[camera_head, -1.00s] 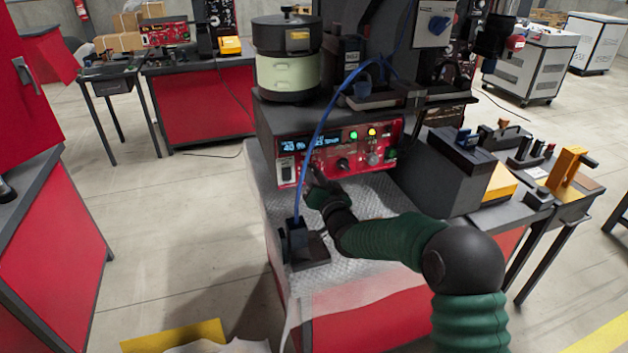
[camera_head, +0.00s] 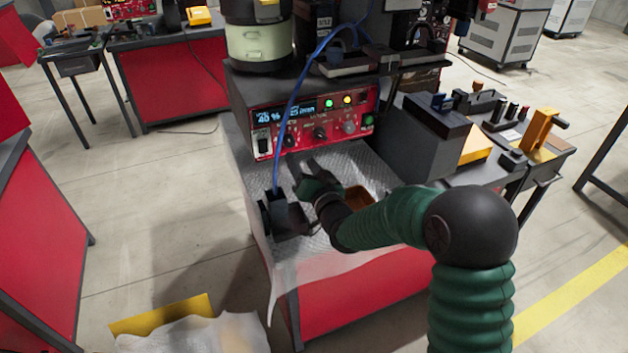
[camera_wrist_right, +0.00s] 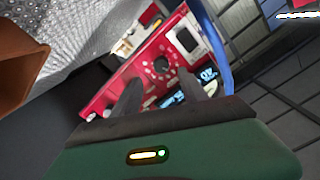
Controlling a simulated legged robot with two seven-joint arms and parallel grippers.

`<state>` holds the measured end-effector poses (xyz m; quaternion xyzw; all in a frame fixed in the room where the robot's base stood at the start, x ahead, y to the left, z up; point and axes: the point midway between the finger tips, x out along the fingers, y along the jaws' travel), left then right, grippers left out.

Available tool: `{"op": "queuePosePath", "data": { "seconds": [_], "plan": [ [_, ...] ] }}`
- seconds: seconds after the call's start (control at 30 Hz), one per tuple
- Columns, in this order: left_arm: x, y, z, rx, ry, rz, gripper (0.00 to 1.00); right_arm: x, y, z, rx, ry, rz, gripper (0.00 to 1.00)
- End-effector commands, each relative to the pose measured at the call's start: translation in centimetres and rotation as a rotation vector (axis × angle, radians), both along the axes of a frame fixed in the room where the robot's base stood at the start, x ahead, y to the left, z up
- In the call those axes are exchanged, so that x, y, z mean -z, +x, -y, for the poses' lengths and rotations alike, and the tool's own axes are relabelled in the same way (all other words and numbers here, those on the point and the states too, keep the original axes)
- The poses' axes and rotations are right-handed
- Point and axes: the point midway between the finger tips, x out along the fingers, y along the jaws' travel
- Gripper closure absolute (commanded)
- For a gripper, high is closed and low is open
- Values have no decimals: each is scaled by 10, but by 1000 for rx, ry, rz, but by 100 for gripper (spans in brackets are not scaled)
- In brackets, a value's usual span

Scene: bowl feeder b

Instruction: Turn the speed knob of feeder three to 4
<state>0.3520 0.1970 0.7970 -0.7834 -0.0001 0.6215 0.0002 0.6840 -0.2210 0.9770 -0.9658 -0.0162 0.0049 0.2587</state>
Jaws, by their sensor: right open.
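The feeder's red control panel (camera_head: 335,122) has a lit blue display (camera_head: 285,114) and a row of dark knobs. The left knob (camera_head: 288,141) sits below the display, right of a white switch. Its number marks are too small to read in the head view. My right gripper (camera_head: 301,160) is open and empty just in front of the panel's lower edge, apart from it. In the right wrist view the open fingers (camera_wrist_right: 172,98) point at the panel, and a black knob (camera_wrist_right: 161,65) ringed by marks shows between them. Its setting cannot be read. My left gripper is out of view.
A blue cable (camera_head: 295,98) hangs across the panel's left side to a dark stand (camera_head: 288,215). A brown bin (camera_head: 359,198) lies on the bubble-wrap mat right of my gripper. A grey box (camera_head: 425,140) stands right of the feeder. The bowl (camera_head: 258,45) is above.

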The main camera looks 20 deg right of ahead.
Motion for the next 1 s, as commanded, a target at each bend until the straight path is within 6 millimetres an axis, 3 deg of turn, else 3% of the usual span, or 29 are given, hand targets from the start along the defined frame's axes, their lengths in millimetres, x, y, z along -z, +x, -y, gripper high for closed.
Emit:
{"op": "queuePosePath", "data": {
  "seconds": [0.2, 0.33, 0.87, 1.0],
  "plan": [
    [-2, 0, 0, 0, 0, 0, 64, 0, -60, 2, 0, -1, -1, 49],
    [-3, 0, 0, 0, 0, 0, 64, 1, -80, 3, 0, 0, -1, 49],
    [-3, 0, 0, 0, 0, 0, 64, 1, -89, 3, 0, 0, -1, 49],
    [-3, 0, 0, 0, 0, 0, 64, 21, -94, -2, -6, -53, -103, 49]
  ]
}}
